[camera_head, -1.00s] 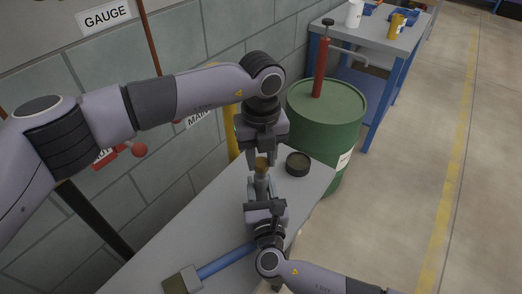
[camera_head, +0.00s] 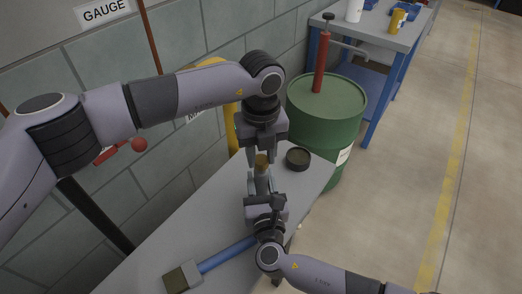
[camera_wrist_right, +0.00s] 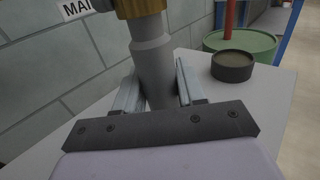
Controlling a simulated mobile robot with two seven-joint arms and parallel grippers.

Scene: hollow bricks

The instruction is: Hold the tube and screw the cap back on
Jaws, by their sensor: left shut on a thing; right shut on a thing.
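The tube (camera_wrist_right: 152,62) is grey and stands upright between the fingers of my right gripper (camera_wrist_right: 155,90), which is shut on it. The brass-coloured cap (camera_head: 262,160) sits at the top of the tube, and its lower part shows in the right wrist view (camera_wrist_right: 140,8). My left gripper (camera_head: 262,154) comes down from above and is shut on the cap. The cap's top is hidden by the left fingers, and I cannot tell how far the cap is screwed on. The tube's lower end is hidden by my right gripper.
A dark round tin (camera_head: 298,158) stands on the grey table (camera_head: 205,220) to the right of the tube. A brush with a blue handle (camera_head: 225,256) lies at the front. A green drum (camera_head: 330,110) stands beyond the table, and a block wall runs along the left.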

